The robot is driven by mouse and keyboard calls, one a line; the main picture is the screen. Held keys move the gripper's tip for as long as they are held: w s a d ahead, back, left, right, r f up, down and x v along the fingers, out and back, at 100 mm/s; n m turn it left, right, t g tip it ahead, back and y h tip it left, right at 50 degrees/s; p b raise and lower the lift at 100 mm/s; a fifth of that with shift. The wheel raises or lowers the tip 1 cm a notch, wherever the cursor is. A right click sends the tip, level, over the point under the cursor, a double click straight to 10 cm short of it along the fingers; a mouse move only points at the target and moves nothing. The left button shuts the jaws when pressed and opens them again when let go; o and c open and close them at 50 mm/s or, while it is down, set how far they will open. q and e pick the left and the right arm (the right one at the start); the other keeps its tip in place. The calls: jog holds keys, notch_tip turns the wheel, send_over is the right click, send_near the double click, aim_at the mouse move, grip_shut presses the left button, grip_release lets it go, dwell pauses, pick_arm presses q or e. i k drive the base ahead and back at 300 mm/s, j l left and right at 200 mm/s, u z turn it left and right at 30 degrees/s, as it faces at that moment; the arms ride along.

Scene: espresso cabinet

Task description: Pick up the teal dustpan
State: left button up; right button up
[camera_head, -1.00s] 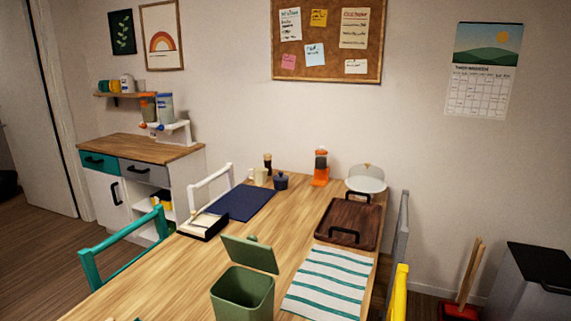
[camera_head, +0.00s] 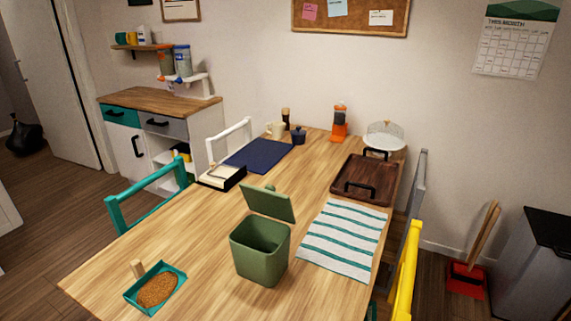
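The teal dustpan (camera_head: 137,299) lies on the near left part of the wooden table, close to the table's left edge. It holds a heap of brown grounds (camera_head: 158,289). Its light wooden handle (camera_head: 137,268) points up at its far left side. Neither of my grippers shows in the head view, and nothing is touching the dustpan.
A green bin (camera_head: 260,250) with its lid open stands right of the dustpan. A striped cloth (camera_head: 340,240) and a dark tray (camera_head: 361,180) lie farther right. A teal chair (camera_head: 150,185) stands at the table's left edge. Bare wood (camera_head: 200,245) surrounds the dustpan.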

aim_at(152, 289)
jog(key=k+u, duration=0.35)
jog(key=k+j+u, duration=0.15)
jog(key=u, duration=0.15)
jog(key=l+u, duration=0.6)
jog(key=u, duration=0.2)
jog(key=l+u, duration=0.6)
jog(key=u, duration=0.2)
jog(key=k+l, duration=0.15)
jog(key=l, duration=0.3)
jog(key=k+l, duration=0.1)
jog(key=l, duration=0.35)
jog(key=k+l, duration=0.15)
jog(key=l, duration=0.3)
jog(key=k+l, duration=0.1)
jog(key=l, duration=0.35)
jog(key=k+l, duration=0.15)
jog(key=l, duration=0.3)
jog(key=k+l, duration=0.1)
jog(key=l, duration=0.35)
jog(key=k+l, duration=0.15)
jog(key=l, duration=0.3)
